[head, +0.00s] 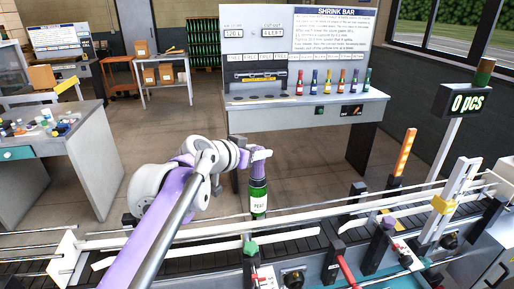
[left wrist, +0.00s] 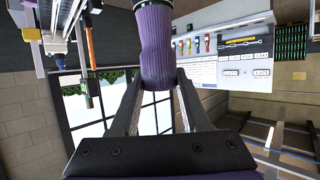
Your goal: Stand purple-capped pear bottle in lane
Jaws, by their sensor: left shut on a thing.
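The pear bottle (head: 258,203) is dark green with a white PEAR label and a purple cap (head: 258,168). It is upright in the head view, its base near the lane's back rail; I cannot tell whether it touches anything. My left gripper (head: 260,154) is shut on the purple capped neck from above. In the left wrist view, the purple cap (left wrist: 157,50) is between the fingers of the gripper (left wrist: 158,88), with green glass at the top edge. The lane (head: 190,232) is a conveyor between white rails, running across the foreground. My right gripper is not in view.
Guide posts and coloured clamps, including a green knob (head: 250,248), a red handle (head: 346,270) and an orange light bar (head: 404,152), line the conveyor. A counter sign (head: 468,103) stands right. Behind is the shrink bar bench (head: 290,115) with several bottles. A cluttered table (head: 50,140) stands left.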

